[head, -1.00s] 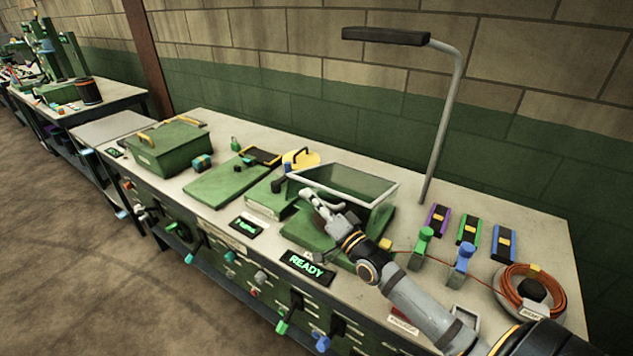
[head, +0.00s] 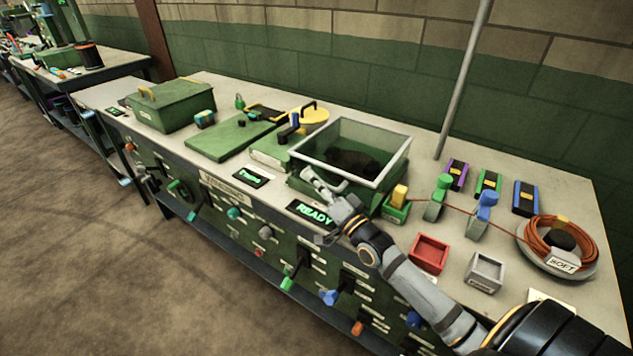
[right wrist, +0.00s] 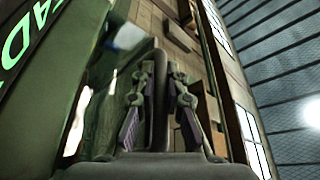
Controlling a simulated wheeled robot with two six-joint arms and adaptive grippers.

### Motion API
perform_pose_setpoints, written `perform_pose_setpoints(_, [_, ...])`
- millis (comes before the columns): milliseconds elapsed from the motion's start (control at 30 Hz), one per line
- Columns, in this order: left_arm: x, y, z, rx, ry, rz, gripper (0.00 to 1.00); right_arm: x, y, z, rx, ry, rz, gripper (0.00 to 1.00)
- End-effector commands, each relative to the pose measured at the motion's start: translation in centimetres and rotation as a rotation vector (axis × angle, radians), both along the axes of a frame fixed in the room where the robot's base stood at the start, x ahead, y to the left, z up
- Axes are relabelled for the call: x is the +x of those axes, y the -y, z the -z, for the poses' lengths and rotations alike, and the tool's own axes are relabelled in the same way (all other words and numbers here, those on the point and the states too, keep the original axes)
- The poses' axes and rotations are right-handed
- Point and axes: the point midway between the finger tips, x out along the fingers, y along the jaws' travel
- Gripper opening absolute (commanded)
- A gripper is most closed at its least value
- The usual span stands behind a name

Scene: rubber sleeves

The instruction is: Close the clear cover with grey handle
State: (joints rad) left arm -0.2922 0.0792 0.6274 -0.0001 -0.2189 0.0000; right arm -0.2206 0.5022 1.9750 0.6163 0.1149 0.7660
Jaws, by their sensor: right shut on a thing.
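The clear cover (head: 397,152) has a pale grey frame and see-through sides. It sits over a green base (head: 305,187) near the middle of the bench, with a dark thing (head: 352,161) visible through it. My right gripper (head: 323,184) is at the cover's front edge, shut on its grey handle. In the right wrist view a dark upright bar (right wrist: 160,95) stands between the two fingers (right wrist: 160,105). The fingers hide most of the handle in the head view. I cannot tell whether the cover's lower edge touches the base. My left gripper is not in view.
A READY display (head: 314,213) lies in front of the base. A red tray (head: 429,253), a grey tray (head: 485,271), green and blue clamps and an orange cable coil (head: 560,243) are to the right. A grey post (head: 462,85) rises behind the cover.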

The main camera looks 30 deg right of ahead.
Motion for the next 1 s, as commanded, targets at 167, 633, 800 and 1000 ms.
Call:
perform_pose_setpoints(167, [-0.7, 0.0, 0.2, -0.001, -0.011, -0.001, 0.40, -0.1, 0.1, 1.0, -0.003, -0.023, 0.002, 0.00])
perform_pose_setpoints(633, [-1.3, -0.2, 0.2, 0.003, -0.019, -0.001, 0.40, -0.2, 0.1, 0.7, -0.003, -0.015, 0.001, 0.22])
perform_pose_setpoints(800, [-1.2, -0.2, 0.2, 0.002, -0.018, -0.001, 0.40, -1.6, 0.2, 1.0, -0.005, -0.015, -0.004, 0.22])
perform_pose_setpoints(1000, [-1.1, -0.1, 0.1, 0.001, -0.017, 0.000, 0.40, -5.9, 1.0, 2.3, -0.010, -0.024, -0.004, 0.22])
